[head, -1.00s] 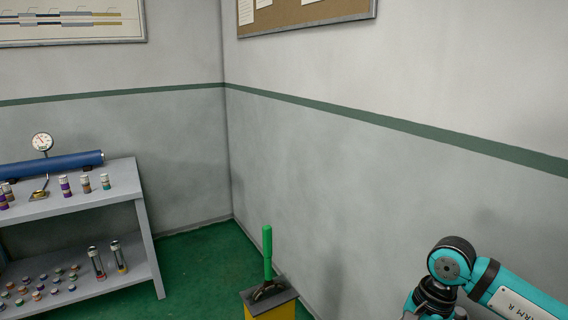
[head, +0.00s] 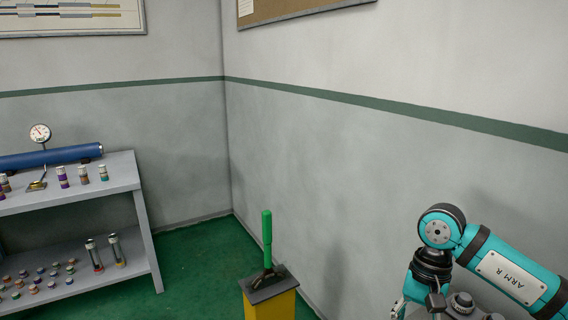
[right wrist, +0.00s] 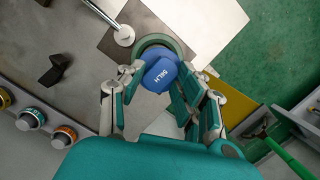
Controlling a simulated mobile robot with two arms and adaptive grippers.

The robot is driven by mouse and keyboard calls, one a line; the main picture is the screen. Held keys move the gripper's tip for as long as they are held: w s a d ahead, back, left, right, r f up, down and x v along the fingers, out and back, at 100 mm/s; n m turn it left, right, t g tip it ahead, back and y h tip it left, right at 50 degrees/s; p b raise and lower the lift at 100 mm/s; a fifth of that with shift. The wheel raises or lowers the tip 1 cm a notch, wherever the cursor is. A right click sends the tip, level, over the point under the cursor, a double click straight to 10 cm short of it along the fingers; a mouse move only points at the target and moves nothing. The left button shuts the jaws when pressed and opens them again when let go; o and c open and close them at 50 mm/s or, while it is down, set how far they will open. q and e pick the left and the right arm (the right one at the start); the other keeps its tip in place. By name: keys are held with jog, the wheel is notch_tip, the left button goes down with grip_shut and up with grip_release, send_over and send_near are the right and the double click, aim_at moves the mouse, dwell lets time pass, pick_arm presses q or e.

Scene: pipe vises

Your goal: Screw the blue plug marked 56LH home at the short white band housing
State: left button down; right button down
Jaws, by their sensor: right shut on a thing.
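The blue plug (right wrist: 160,75) with the marking 56LH shows in the right wrist view. My right gripper (right wrist: 157,92) is shut on it, with teal fingers on both sides. Just beyond the plug is a round, dark grey-green ring (right wrist: 178,44) on a brown and pale plate. The plug overlaps the ring's near side in the picture; I cannot tell whether they touch. No white band can be made out on the ring. My left gripper is in neither view.
In the right wrist view, knobs with coloured rings (right wrist: 64,136) and a black lever (right wrist: 56,70) lie left. A pale rod with a round end (right wrist: 124,36) is near the ring. In the head view, a shelf (head: 127,184) stands left and a green-handled lever (head: 267,240) stands on a yellow post.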

dwell(0.3)
jog(key=n+b, duration=0.2)
jog(key=shift+a+f+n, duration=0.1)
jog(key=shift+f+n, duration=0.15)
jog(key=shift+n, duration=0.15)
jog(key=shift+n+h+b, duration=0.3)
jog(key=shift+n+b, duration=0.1)
jog(key=shift+n, duration=0.1)
jog(key=shift+r+n, duration=0.2)
jog(key=shift+n, duration=0.5)
jog(key=n+h, duration=0.1)
jog(key=n, duration=0.2)
jog(key=shift+a, duration=0.1)
jog(key=shift+n, duration=0.9)
